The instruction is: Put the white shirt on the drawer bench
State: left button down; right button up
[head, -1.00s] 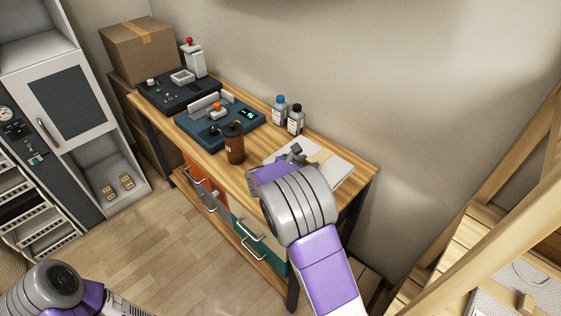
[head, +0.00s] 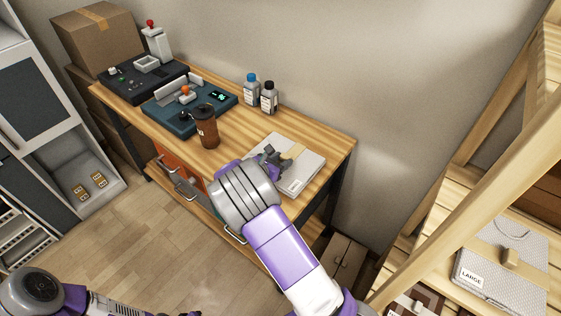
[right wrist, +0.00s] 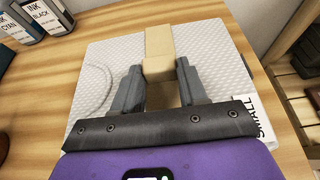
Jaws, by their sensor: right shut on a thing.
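The white shirt (head: 308,168) is a folded, textured flat piece with a tan grip block across its middle. It lies flat on the right end of the wooden drawer bench (head: 240,138). In the right wrist view the shirt (right wrist: 215,65) shows a curved neckline and a label reading SMALL. My right gripper (head: 275,157) is over the shirt, with its fingers on both sides of the tan block (right wrist: 159,45), shut on it. My left arm shows at the bottom left of the head view, but its gripper fingers do not show.
Two ink bottles (head: 268,97), a brown tumbler (head: 206,127) and a teal press (head: 188,104) stand on the bench left of the shirt. A wooden shelf (head: 455,205) at right holds another folded piece labelled LARGE (head: 500,268). The wall is close behind the bench.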

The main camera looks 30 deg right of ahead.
jog(key=o, duration=1.1)
jog(key=shift+a+r, duration=0.15)
jog(key=shift+a, duration=0.05)
jog(key=p+v, duration=0.2)
jog(key=v, duration=0.9)
jog(key=shift+s+a, duration=0.2)
jog(key=shift+a, duration=0.05)
jog(key=shift+s, duration=0.1)
